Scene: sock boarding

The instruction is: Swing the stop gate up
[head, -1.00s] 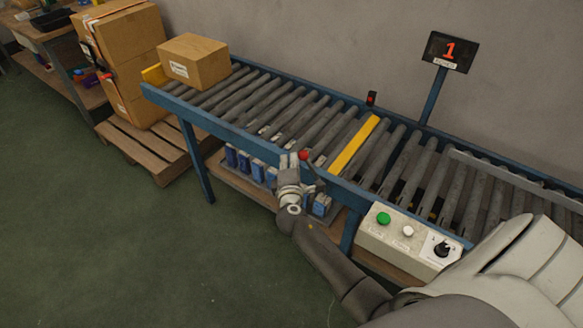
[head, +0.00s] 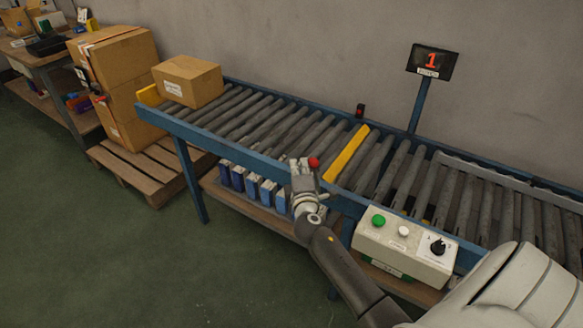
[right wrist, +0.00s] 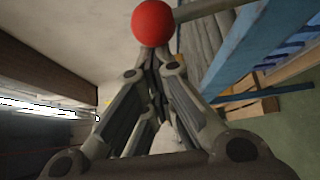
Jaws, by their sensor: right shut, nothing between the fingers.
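A yellow bar (head: 346,153), which looks like the stop gate, lies across the roller conveyor, low between the rollers. A red ball knob (head: 313,162) is at the conveyor's near side, left of the bar's near end. In the right wrist view the knob (right wrist: 152,22) sits on a grey rod just past my fingertips. My right gripper (head: 301,166) is shut and empty, close beside the knob; I cannot tell whether it touches. It also shows in the right wrist view (right wrist: 151,66), fingertips together. My left gripper is not in view.
A cardboard box (head: 188,80) stands on the conveyor's left end. A control box (head: 404,246) with buttons and a dial is on the near side, right of my forearm. Blue bins (head: 251,186) fill the shelf below. A sign (head: 432,62) shows 1.

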